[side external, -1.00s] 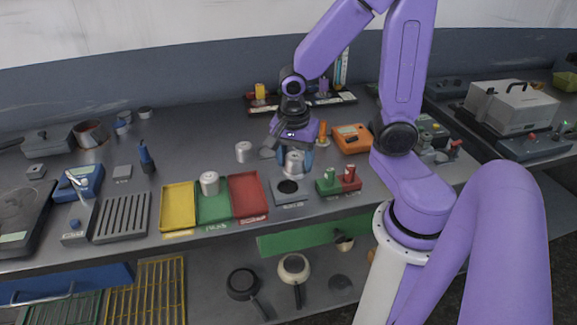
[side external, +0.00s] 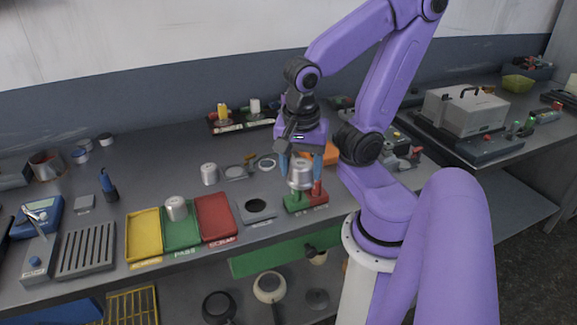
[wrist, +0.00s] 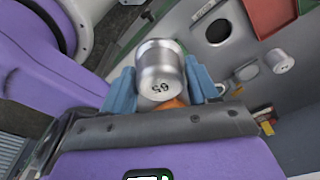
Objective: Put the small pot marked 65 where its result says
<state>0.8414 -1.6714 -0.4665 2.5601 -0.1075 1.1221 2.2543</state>
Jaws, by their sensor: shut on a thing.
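My gripper (side external: 301,168) has blue fingers shut on a small metal pot (side external: 300,178). The yellow tray (side external: 144,240), the green tray lettered PASS (side external: 183,240) and the red tray lettered SCRAP (side external: 216,222) lie side by side to the left. Another pot (side external: 176,208) stands in the green tray.
A grey plate with a dark round opening (side external: 256,209) lies between the red tray and the post block. Another metal pot (side external: 209,174) stands behind the trays. An orange device (side external: 330,153) is behind my gripper. The bench behind the trays has free room.

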